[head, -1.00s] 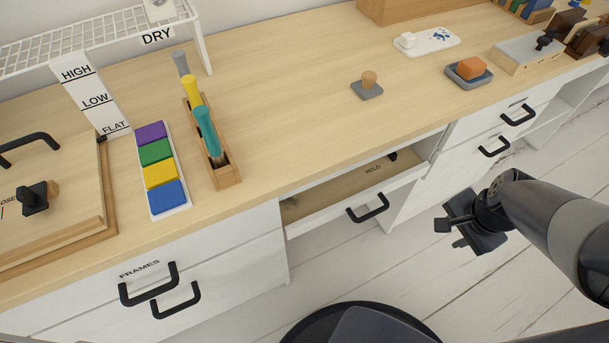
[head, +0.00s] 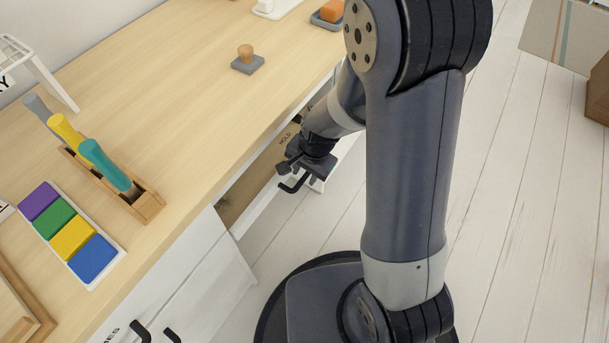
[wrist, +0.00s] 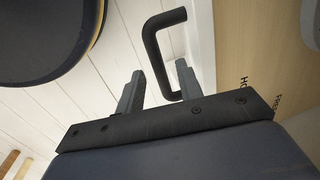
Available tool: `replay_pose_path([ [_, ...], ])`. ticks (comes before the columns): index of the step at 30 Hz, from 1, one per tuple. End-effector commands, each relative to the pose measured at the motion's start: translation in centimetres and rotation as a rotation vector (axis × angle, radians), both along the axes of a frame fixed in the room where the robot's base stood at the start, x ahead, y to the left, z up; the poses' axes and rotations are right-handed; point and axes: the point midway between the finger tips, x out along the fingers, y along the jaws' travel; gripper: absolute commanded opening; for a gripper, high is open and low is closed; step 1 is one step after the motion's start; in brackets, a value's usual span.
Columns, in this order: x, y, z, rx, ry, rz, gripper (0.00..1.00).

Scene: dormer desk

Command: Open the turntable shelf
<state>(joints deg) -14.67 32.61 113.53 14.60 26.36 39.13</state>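Below the desk's front edge is a low pull-out shelf (head: 240,190) with a wooden bottom, a white front and a black bar handle (head: 292,184). I take it for the turntable shelf; no turntable shows on it, and part is hidden under the desktop. Printed lettering on its wood is only partly readable. My gripper (head: 305,163) is at this handle, in front of the shelf. In the wrist view, my gripper's two fingers (wrist: 160,82) are apart, and the handle (wrist: 153,50) shows in the gap between them. I cannot tell whether they touch it.
On the desktop are a rack of coloured-handled tools (head: 115,180), a strip of coloured blocks (head: 72,235) and a grey stamp with a wooden knob (head: 247,60). Other drawer handles (head: 141,331) stick out at the lower left.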

Motion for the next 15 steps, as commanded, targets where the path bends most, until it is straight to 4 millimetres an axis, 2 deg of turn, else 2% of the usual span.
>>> replay_pose_path([
  [3,0.06,0.11,-0.64,0.0,0.0,0.0,0.35],
  [11,0.08,0.11,-0.65,0.0,0.0,0.0,0.35],
  [15,0.08,0.1,-0.64,0.0,0.0,0.0,0.24],
])
